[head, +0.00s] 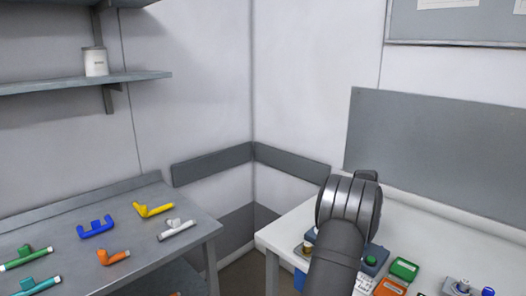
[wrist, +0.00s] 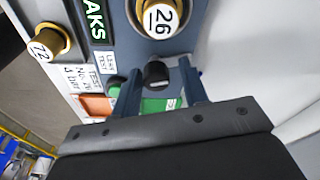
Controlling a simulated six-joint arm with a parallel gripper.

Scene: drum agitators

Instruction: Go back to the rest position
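My gripper (wrist: 160,78) shows in the wrist view as two dark blue fingers set apart, with a gap between them. A black knob (wrist: 157,72) on a panel appears between the fingertips, with space on both sides of it. How far the fingertips are from the knob is hard to tell. In the head view my arm stands over the white table (head: 285,235) at the right, and it hides the gripper.
Green and orange boxes (head: 404,268) stand right of my arm. A grey table (head: 140,205) at left holds several coloured pipe-like parts. A shelf (head: 120,77) bears a white canister (head: 95,62).

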